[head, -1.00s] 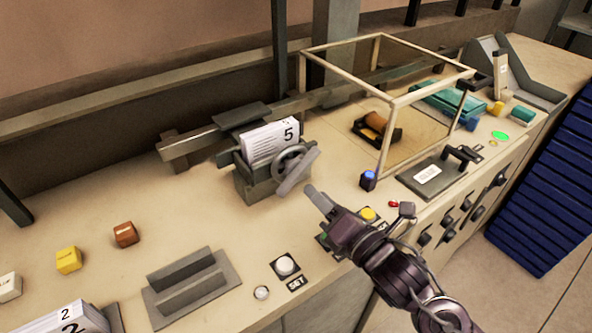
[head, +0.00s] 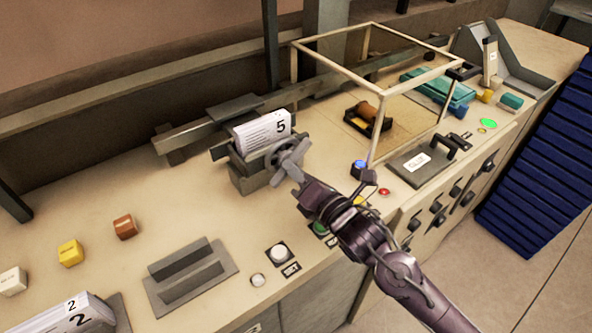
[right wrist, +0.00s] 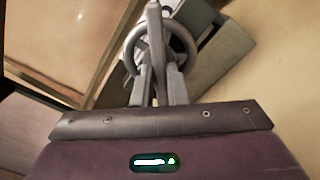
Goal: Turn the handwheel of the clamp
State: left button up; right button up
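The clamp (head: 252,176) stands on the bench and holds a stack of white sheets marked 5 (head: 262,131). Its grey handwheel (head: 287,155) is on the right side, with a flat bar across the ring. My right gripper (head: 297,172) is at the wheel's lower right. In the right wrist view, the handwheel (right wrist: 187,48) is straight ahead of the gripper (right wrist: 158,88). The two fingers are apart, one on each side of the bar. I cannot tell whether they press on it. My left gripper is not in view.
A glass box frame (head: 371,101) stands right of the clamp. A blue button (head: 360,165), a red button (head: 384,192) and a white button (head: 279,252) are near the front edge. A grey slotted block (head: 190,275) and small coloured blocks (head: 70,252) lie to the left.

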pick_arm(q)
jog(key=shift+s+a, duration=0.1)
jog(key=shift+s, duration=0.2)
pick_arm(e)
grip_shut()
jog(key=shift+m, duration=0.3)
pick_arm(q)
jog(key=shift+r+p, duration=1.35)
pick_arm(e)
jog(key=shift+r+m, duration=0.15)
jog(key=shift+m, duration=3.75)
jog(key=shift+r+m, duration=0.1)
jog(key=shift+m, duration=3.8)
jog(key=o, duration=0.7)
grip_release()
jog(key=shift+o, duration=0.2)
jog(key=shift+d, duration=0.1)
